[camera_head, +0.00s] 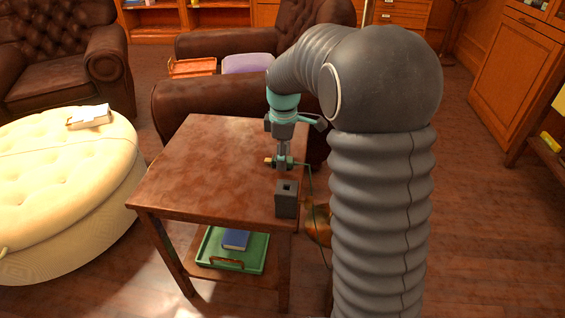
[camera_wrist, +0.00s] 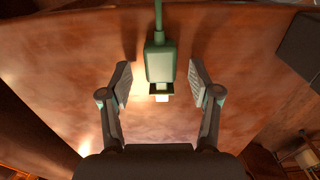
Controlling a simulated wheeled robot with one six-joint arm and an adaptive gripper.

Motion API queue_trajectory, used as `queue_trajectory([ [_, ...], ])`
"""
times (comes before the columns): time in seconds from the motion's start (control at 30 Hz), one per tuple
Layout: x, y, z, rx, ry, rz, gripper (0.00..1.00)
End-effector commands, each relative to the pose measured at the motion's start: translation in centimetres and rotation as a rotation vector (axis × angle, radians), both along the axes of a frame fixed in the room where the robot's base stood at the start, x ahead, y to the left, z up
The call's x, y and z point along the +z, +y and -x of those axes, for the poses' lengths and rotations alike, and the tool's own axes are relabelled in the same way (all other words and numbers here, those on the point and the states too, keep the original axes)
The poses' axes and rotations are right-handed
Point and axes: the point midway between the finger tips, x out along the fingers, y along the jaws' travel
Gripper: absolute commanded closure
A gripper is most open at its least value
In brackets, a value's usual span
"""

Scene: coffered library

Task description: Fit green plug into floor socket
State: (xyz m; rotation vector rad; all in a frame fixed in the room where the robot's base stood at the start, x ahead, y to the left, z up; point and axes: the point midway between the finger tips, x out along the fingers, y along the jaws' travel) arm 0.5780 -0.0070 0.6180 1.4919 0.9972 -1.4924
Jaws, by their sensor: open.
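The green plug (camera_wrist: 160,62) lies on the brown side table (camera_head: 200,165), with a pale metal tip and a green cable running from its back. My gripper (camera_head: 282,163) is over the table; in the wrist view my gripper (camera_wrist: 160,85) is open, with the plug between its fingers and a gap on each side. In the head view the fingers mostly hide the plug; its tip points left and its cable trails right over the table edge. The dark grey socket block (camera_head: 286,199) stands on the table's front right corner, its opening facing up. It partly shows in the wrist view (camera_wrist: 301,48).
A green tray (camera_head: 214,260) with a blue book (camera_head: 236,239) sits on the table's lower shelf. A cream ottoman (camera_head: 60,165) with a white book (camera_head: 89,117) stands left. Leather armchairs (camera_head: 215,103) stand behind. The tabletop left of my gripper is clear.

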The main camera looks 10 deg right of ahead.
Motion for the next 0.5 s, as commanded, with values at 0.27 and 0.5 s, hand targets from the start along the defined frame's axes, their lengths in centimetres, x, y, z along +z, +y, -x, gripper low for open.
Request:
queue_trajectory([
  [0.27,-0.87,0.0,0.0,0.0,0.0,0.0,0.38],
  [0.5,-0.84,0.0,0.0,0.0,0.0,0.0,0.8],
])
